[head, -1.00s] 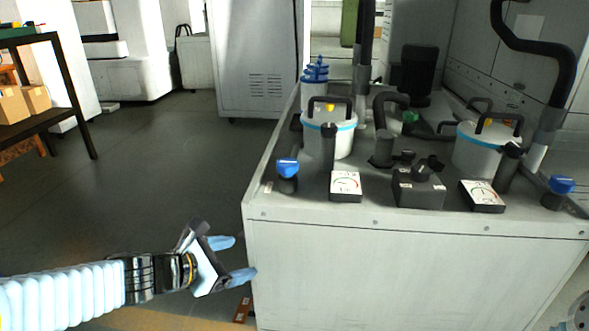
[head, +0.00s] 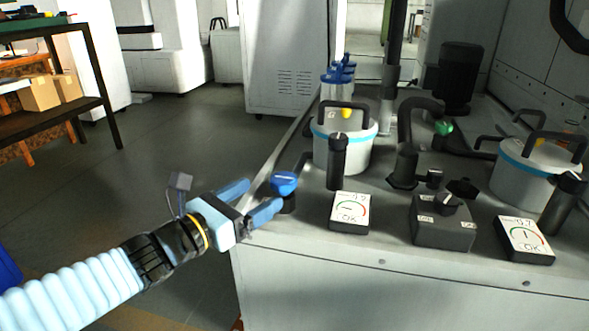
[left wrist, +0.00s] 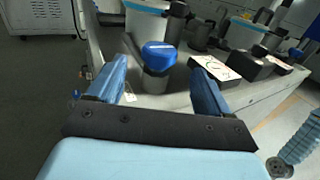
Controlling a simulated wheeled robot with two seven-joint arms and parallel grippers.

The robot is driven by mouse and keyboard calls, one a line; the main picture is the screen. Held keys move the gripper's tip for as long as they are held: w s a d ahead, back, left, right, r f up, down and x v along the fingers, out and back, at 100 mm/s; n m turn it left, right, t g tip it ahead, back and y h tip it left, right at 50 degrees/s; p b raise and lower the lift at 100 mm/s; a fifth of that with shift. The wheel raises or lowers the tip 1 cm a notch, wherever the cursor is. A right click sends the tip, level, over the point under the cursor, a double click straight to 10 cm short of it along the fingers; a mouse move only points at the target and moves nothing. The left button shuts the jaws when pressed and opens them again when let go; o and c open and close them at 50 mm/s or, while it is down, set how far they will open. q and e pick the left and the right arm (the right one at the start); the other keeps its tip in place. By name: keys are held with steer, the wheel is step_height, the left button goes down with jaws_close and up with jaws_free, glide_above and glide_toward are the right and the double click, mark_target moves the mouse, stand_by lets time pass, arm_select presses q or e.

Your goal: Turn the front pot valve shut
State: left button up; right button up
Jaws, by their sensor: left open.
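A valve with a blue handle (head: 284,183) on a dark stem stands at the near left corner of the grey bench (head: 330,275). It sits in front of a white pot (head: 343,157) with a blue band and dark handle. My left gripper (head: 257,199) is open just left of the valve, its light-blue fingers pointing at it. In the left wrist view the blue handle (left wrist: 158,55) lies ahead, between the two finger lines (left wrist: 158,64). Contact is not visible. My right gripper is not in view.
A dark upright post (head: 337,160) stands close right of the valve. Gauge boxes (head: 350,213) and a black switch box (head: 443,225) lie further right. A second white pot (head: 535,172) stands at the right.

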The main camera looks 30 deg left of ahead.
mark_target(292, 175)
arm_select(q)
steer(key=shift+r+p+x, duration=0.2)
steer(key=shift+p+x, duration=0.3)
steer(key=shift+x, duration=0.65)
steer(key=shift+w+d+f+b, duration=0.1)
steer(key=shift+w+f+b, duration=0.1)
steer(key=shift+w+b, duration=0.2)
steer(key=shift+w+d+f+b, duration=0.1)
steer(key=shift+w+f+b, duration=0.15)
steer(key=shift+w, duration=0.25)
steer(key=x, duration=0.5)
steer(key=shift+w+r+b, duration=0.2)
steer(key=shift+w+b, duration=0.05)
steer(key=shift+b, duration=0.15)
steer(key=shift+w+d, duration=0.1)
steer(key=shift+w, duration=0.2)
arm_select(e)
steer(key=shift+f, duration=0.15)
